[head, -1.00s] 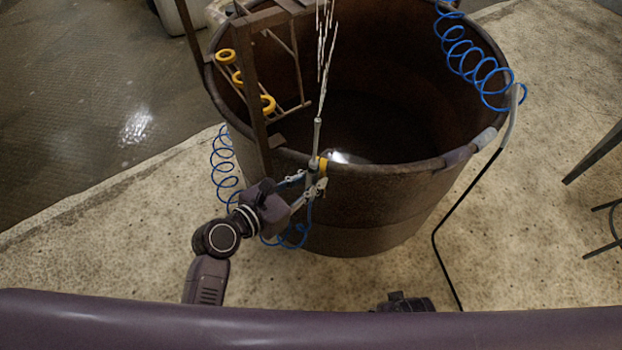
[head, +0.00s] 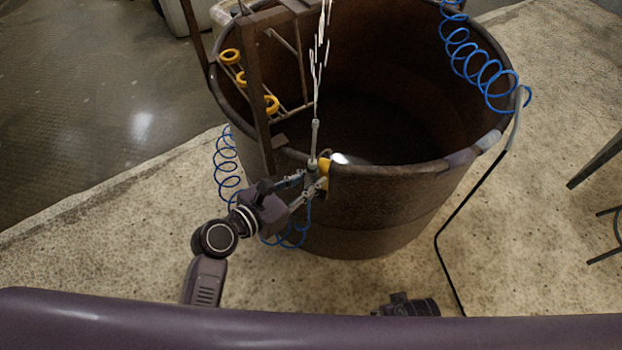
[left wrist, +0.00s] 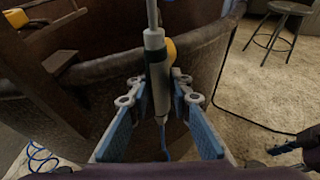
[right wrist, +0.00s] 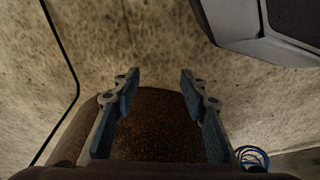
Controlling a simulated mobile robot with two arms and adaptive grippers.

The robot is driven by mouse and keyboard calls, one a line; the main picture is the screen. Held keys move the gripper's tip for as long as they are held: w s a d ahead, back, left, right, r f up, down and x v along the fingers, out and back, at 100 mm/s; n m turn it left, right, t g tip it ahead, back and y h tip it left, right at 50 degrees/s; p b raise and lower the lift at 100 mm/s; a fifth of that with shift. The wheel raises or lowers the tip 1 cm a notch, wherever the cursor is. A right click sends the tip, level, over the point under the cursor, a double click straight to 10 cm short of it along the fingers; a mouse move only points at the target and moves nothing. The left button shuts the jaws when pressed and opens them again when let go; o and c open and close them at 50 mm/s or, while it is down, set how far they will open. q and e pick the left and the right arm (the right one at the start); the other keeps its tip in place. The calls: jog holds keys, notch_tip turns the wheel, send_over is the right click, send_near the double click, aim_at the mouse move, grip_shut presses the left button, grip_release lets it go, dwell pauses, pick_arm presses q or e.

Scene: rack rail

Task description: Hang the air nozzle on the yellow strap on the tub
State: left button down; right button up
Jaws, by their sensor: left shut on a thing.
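The air nozzle (head: 314,140) is a slim grey upright tube at the tub's near rim, with a pale jet rising from its top. My left gripper (head: 314,181) is shut on its lower body; the nozzle also shows between the fingers in the left wrist view (left wrist: 158,85). The yellow strap (head: 324,171) is on the rim just right of the nozzle, and partly hidden behind it in the left wrist view (left wrist: 170,50). I cannot tell whether they touch. The tub (head: 390,205) is large, round and rusty brown. My right gripper (right wrist: 158,82) is open and empty.
A coiled blue hose (head: 228,165) hangs at the tub's left and loops below the left gripper. Another blue coil (head: 480,65) crosses the right rim. A brown frame with yellow rings (head: 229,56) stands at the tub's left. A stool (left wrist: 283,12) is off to the right.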

pick_arm(q)
jog(key=shift+w+a+r, duration=0.1)
jog(key=shift+w+a, duration=0.15)
jog(key=shift+a, duration=0.05)
pick_arm(e)
jog(key=shift+r, duration=0.1)
pick_arm(q)
jog(key=shift+f, duration=0.3)
jog(key=shift+s+f+b, duration=0.15)
jog(key=shift+f+b, duration=0.25)
jog(key=shift+f, duration=0.15)
jog(key=shift+d+f, duration=0.15)
jog(key=shift+f, duration=0.25)
jog(key=shift+s+f+b, duration=0.15)
jog(key=shift+f+b, duration=0.2)
jog(key=shift+f, duration=0.05)
jog(key=c, duration=1.7)
grip_release()
jog(key=shift+o, duration=0.2)
pick_arm(e)
jog(key=r, duration=0.1)
jog(key=w+r, duration=0.1)
jog(key=r, duration=0.1)
jog(key=w+r, duration=0.1)
jog(key=r, duration=0.1)
jog(key=shift+w, duration=0.1)
